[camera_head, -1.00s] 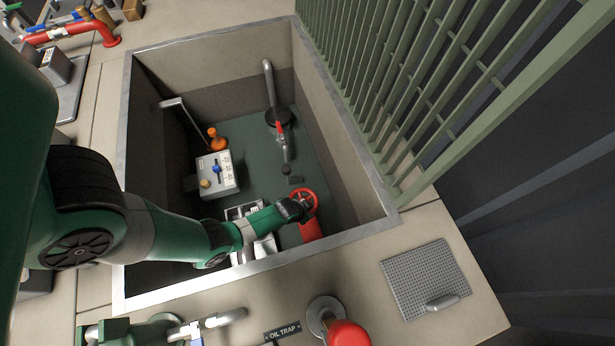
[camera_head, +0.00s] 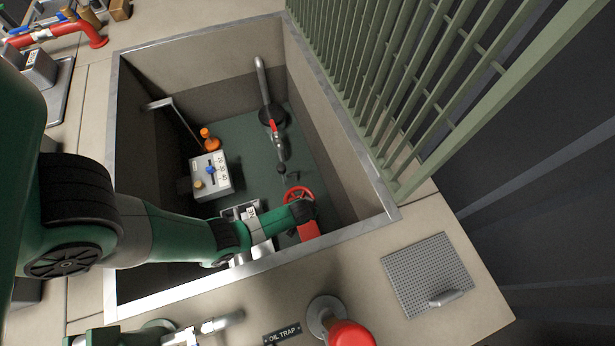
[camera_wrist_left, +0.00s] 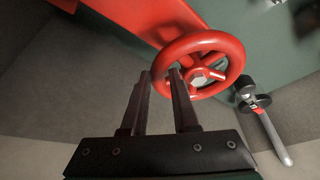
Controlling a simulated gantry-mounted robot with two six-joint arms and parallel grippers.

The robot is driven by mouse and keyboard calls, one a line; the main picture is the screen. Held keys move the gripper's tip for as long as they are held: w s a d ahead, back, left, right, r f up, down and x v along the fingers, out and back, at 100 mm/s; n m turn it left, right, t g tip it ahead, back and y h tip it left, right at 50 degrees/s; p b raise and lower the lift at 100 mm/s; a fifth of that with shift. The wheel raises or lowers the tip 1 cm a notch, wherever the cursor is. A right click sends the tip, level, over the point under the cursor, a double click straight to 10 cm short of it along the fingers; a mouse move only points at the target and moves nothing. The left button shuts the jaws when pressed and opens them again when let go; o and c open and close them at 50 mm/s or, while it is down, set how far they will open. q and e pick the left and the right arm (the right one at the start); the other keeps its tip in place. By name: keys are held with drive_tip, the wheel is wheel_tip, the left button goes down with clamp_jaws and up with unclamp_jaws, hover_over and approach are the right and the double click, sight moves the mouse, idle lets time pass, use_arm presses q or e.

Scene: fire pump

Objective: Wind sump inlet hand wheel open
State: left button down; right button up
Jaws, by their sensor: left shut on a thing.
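The red hand wheel (camera_head: 297,193) sits low in the sump pit, on top of a red body (camera_head: 308,231). It also shows large in the left wrist view (camera_wrist_left: 232,55), with red spokes and a pale hub nut. My left gripper (camera_head: 303,210) reaches down into the pit from the left and covers the near side of the wheel. In the left wrist view the fingers (camera_wrist_left: 161,75) straddle the wheel's rim and are shut on it. The exact contact at the tips is partly hidden.
The pit's metal rim (camera_head: 226,282) surrounds the work. A grey box with knobs (camera_head: 212,175), a pipe with a red-handled valve (camera_head: 274,128) and an orange fitting (camera_head: 208,140) stand inside. A green railing (camera_head: 400,90) borders the right. A red capped post (camera_head: 350,334) stands in front.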

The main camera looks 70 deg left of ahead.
use_arm(q)
drive_tip(key=c, duration=1)
unclamp_jaws()
drive_tip(key=p+v, duration=1)
drive_tip(key=v, duration=0.1)
drive_tip(key=shift+s+d+r+p, duration=0.1)
drive_tip(key=shift+d+r+p, duration=0.05)
drive_tip(key=shift+r+p, duration=0.15)
